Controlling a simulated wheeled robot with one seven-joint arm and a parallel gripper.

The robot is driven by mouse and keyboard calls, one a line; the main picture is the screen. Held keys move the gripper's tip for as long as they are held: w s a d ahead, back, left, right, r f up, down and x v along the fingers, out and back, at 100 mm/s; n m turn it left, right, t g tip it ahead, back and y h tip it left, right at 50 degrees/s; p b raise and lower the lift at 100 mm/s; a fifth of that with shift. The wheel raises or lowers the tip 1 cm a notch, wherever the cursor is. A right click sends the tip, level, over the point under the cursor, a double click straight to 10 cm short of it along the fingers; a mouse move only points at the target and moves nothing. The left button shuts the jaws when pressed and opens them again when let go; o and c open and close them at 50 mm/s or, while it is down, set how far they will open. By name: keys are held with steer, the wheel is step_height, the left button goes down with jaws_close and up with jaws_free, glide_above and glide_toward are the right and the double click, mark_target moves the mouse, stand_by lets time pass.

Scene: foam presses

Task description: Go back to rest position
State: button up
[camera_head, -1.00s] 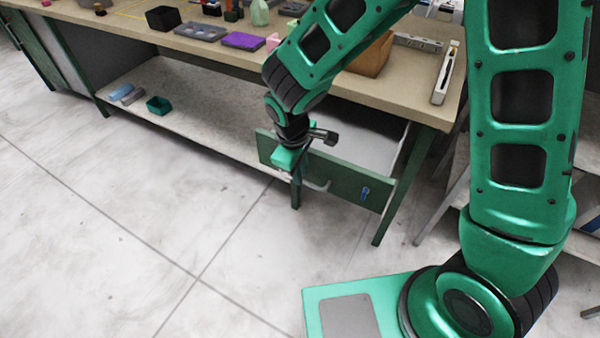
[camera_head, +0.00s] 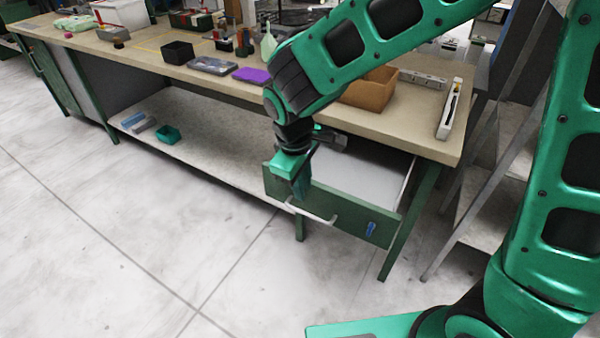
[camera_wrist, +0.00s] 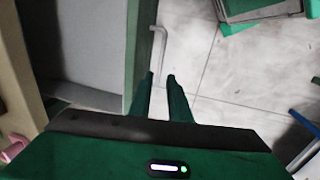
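My gripper (camera_head: 299,192) hangs pointing down by the front of the pulled-out green drawer (camera_head: 345,212), near the left end of its pale bar handle (camera_head: 320,217). In the wrist view my gripper (camera_wrist: 161,76) shows two dark green fingers with a narrow gap and pale floor between them, and no object held. The handle (camera_wrist: 162,42) shows just beyond the fingertips; I cannot tell whether they touch it. The drawer's inside (camera_wrist: 85,45) looks grey and empty where visible. My arm reaches down across the workbench (camera_head: 420,130) and hides part of it.
A brown box (camera_head: 370,90), a white level-like tool (camera_head: 450,108), a black bin (camera_head: 178,52) and a purple item (camera_head: 252,75) are on the bench. A green tray (camera_head: 168,134) lies on the lower shelf. Grey steps (camera_head: 500,150) stand right. Floor in front is clear.

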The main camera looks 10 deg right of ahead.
steer(key=d+r+m, duration=0.1)
steer(key=d, duration=0.3)
steer(key=d+r+m, duration=0.2)
steer(key=d, duration=0.3)
steer(key=d+r+m, duration=0.1)
steer(key=d, duration=0.4)
steer(key=shift+s+r+m+g+h, duration=0.2)
steer(key=shift+m+g+h, duration=0.1)
steer(key=shift+m, duration=0.1)
steer(key=s+d+r+m+g, duration=0.1)
steer(key=s+d+r+m, duration=0.1)
steer(key=s+d+m, duration=0.45)
steer(key=s+d+r+m, duration=0.15)
steer(key=s+d, duration=0.25)
steer(key=d, duration=0.6)
steer(key=s+d+m+y, duration=0.2)
steer(key=s+d+m, duration=0.2)
steer(key=s, duration=0.6)
steer(key=shift+r+m, duration=0.3)
steer(key=shift+r, duration=0.1)
steer(key=shift+d, duration=0.1)
